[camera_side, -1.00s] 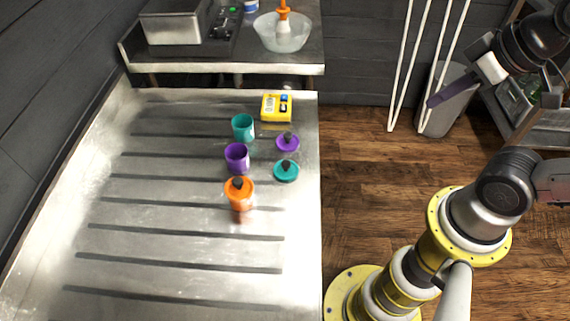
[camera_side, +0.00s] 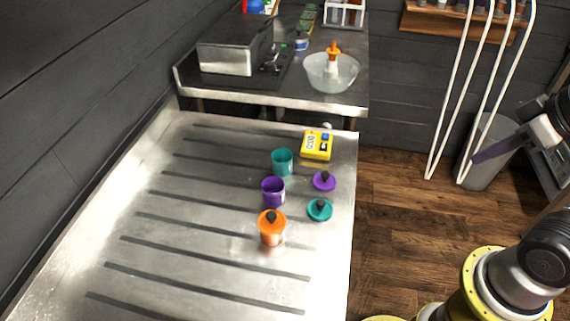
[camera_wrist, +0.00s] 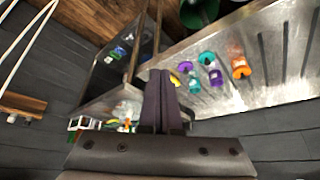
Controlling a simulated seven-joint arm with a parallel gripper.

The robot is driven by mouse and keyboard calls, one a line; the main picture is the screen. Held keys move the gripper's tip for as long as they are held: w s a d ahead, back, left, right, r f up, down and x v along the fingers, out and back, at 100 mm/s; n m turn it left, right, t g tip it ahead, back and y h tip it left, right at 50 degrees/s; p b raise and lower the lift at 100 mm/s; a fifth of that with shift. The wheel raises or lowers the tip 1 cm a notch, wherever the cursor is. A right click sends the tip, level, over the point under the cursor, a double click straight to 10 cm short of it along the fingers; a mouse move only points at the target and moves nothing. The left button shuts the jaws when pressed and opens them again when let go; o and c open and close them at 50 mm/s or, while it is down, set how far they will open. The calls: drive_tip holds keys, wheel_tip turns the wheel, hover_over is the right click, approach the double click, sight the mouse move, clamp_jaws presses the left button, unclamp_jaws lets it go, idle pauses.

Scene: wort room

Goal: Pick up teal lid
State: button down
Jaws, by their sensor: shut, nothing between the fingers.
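The teal lid (camera_side: 320,209) lies flat on the metal draining table near its right edge, with a dark knob on top. It also shows small in the wrist view (camera_wrist: 207,58). My gripper (camera_side: 478,158) is shut and empty, held out over the floor to the right of the table, well apart from the lid. Its dark purple fingers are together in the wrist view (camera_wrist: 160,74). Nothing covers the lid in the side view.
Close to the lid are a purple lid (camera_side: 324,181), a purple cup (camera_side: 273,192), a teal cup (camera_side: 282,162) and an orange lidded container (camera_side: 272,230). A yellow device (camera_side: 317,145) sits behind. The left of the ridged table (camera_side: 190,235) is clear.

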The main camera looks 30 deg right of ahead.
idle(0.3)
unclamp_jaws()
idle(0.4)
